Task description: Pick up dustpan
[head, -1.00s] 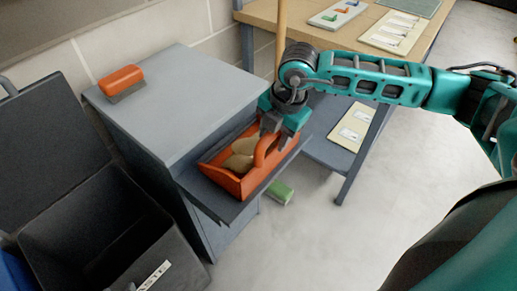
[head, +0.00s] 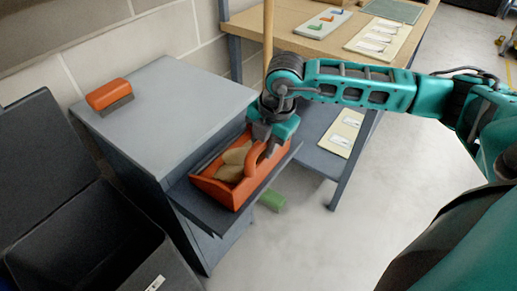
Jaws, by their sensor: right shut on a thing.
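The orange dustpan (head: 219,191) rests on a dark pull-out shelf at the front of the grey cabinet. Tan, lumpy debris (head: 234,161) lies in it. Its looped orange handle (head: 254,158) stands up at its right side. My right gripper (head: 264,146) comes down from above and is shut on the dustpan at the handle. The fingers partly hide the top of the handle. My left gripper is not in view.
An orange brush (head: 109,96) lies on the grey cabinet (head: 165,100). A black lidded bin (head: 90,240) stands at the left. A workbench (head: 300,40) with tool boards is behind my arm. A green block (head: 272,201) lies on the floor. Floor at the right is clear.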

